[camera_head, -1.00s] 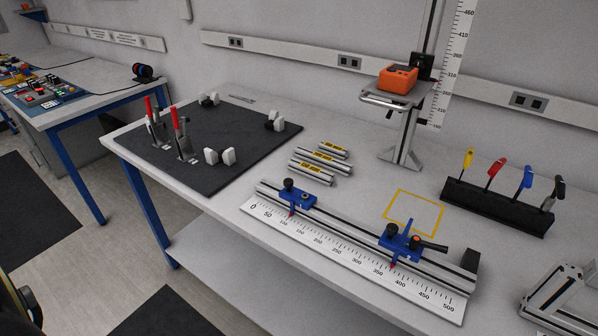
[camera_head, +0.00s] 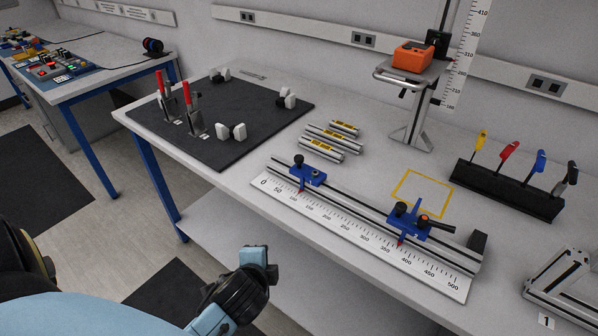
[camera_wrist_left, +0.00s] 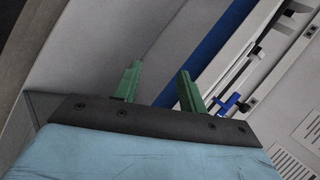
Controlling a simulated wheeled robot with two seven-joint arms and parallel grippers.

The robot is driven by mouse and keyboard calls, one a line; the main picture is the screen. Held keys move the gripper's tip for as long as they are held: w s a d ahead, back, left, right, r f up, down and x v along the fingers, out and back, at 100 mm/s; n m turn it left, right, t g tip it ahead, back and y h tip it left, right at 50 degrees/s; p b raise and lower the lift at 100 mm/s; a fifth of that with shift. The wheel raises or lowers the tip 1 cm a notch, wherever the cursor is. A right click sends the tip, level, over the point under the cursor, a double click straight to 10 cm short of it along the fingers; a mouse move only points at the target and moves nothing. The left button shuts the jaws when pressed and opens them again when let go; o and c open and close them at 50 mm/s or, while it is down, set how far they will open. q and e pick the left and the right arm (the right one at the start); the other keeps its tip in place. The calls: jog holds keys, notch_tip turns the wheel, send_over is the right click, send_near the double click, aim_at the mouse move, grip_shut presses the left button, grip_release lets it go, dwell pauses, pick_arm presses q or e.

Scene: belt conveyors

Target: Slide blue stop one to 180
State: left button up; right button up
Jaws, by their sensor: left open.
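Two blue stops sit on the rail above the white ruler (camera_head: 333,232). The left blue stop (camera_head: 308,176) has a black knob, and its red pointer is near the 100 mark. No label tells which is stop one. My left gripper (camera_wrist_left: 161,84) is open and empty, its green fingers apart. A small blue stop (camera_wrist_left: 230,103) shows beyond the fingers in the wrist view; I cannot tell which one. My right gripper is out of view.
A dark board (camera_head: 240,115) with red-handled clamps lies left of the rail. An aluminium frame (camera_head: 568,285) stands at right.

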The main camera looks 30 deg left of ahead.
pick_arm(q)
jog(key=w+a+r+m+t+y, duration=0.2)
jog(key=w+a+r+m+t, duration=0.15)
jog(key=w+r+m, duration=0.45)
jog(key=m+t, duration=0.5)
jog(key=m, duration=0.8)
send_near(298, 161)
jog(key=shift+s+h, duration=0.4)
jog(key=shift+s, duration=0.65)
jog(key=shift+w+r, duration=0.1)
jog(key=shift+w, duration=0.25)
jog(key=x, duration=1.2)
jog(key=shift+w+a, duration=0.1)
jog(key=shift+w, duration=0.15)
grip_shut()
